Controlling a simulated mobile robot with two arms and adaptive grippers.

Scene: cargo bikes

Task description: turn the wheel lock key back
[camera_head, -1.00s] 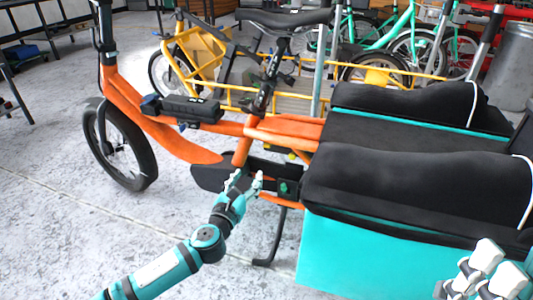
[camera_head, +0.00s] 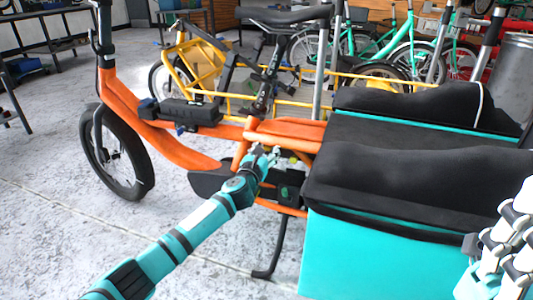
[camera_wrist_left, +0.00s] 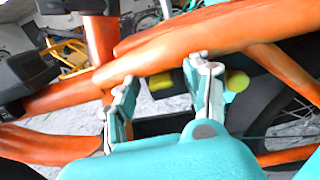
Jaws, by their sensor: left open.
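The orange cargo bike (camera_head: 190,150) stands upright in front of me. My left gripper (camera_head: 267,153) reaches to the frame below its orange rear deck, beside the dark rear wheel cover. In the left wrist view my left gripper (camera_wrist_left: 165,78) is open, its two fingers spread just under the orange tube (camera_wrist_left: 170,60). A yellow part (camera_wrist_left: 237,80) shows beside the right finger, and another behind, between the fingers. I cannot make out the wheel lock or its key clearly. My right gripper (camera_head: 505,245) is at the lower right edge, partly cut off.
A teal cargo box (camera_head: 350,255) with black covers fills the right. A kickstand (camera_head: 275,248) stands below my left gripper. The rear wheel (camera_wrist_left: 290,118) shows at right in the left wrist view. Yellow and green bikes stand behind.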

